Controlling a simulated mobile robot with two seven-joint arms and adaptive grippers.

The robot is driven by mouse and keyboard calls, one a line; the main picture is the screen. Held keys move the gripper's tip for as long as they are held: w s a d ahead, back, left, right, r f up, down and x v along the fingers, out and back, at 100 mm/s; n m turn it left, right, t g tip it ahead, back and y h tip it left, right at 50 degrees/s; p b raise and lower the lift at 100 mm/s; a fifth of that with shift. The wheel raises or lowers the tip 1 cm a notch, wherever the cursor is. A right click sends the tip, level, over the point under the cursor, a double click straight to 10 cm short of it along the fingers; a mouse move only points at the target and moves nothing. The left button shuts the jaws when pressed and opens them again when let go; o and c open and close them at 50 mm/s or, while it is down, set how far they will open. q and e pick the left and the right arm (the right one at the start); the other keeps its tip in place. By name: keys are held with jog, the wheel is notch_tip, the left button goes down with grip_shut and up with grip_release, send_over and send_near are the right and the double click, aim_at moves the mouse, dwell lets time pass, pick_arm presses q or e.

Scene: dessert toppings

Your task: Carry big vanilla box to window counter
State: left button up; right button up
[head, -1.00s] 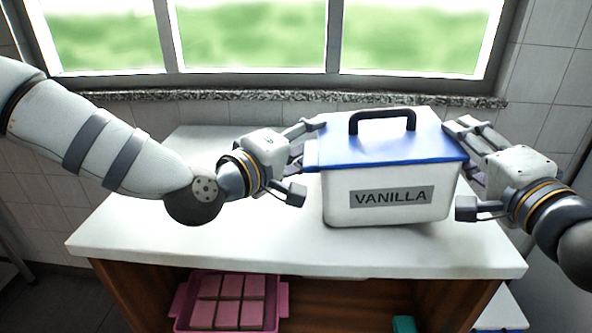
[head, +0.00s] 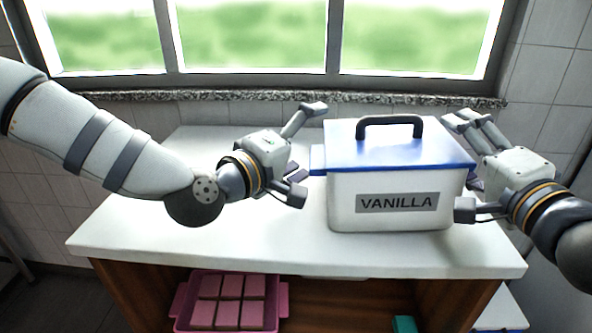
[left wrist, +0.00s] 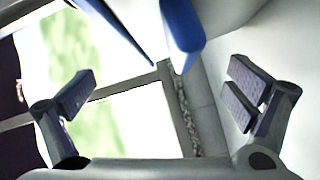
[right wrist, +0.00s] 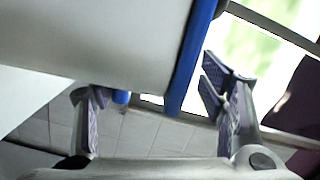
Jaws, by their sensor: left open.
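The big vanilla box (head: 345,210) is white with a blue lid (head: 400,155), a dark top handle (head: 390,121) and a grey VANILLA label. It stands upright on the window counter (head: 270,240), right of its middle. My left gripper (head: 305,152) is open and empty, just left of the box near its blue side tab (head: 316,160). In the left wrist view the blue tab (left wrist: 182,25) lies beyond the spread fingers. My right gripper (head: 463,165) has its fingers spread at the box's right side. The right wrist view shows the box wall (right wrist: 100,40) close ahead; contact is unclear.
A window with a granite sill (head: 230,96) is behind the counter. A pink tray (head: 180,305) with several pink blocks sits on the shelf below, with a teal item (head: 404,325) to its right. The counter's left part is clear.

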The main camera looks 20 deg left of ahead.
jog(key=shift+d+r, duration=0.1)
jog(key=shift+r, duration=0.1)
pick_arm(q)
jog(key=v, duration=0.7)
jog(key=shift+s, duration=0.25)
pick_arm(e)
jog(key=o, duration=0.9)
jog(key=d, duration=0.7)
jog(key=shift+s+f, duration=0.15)
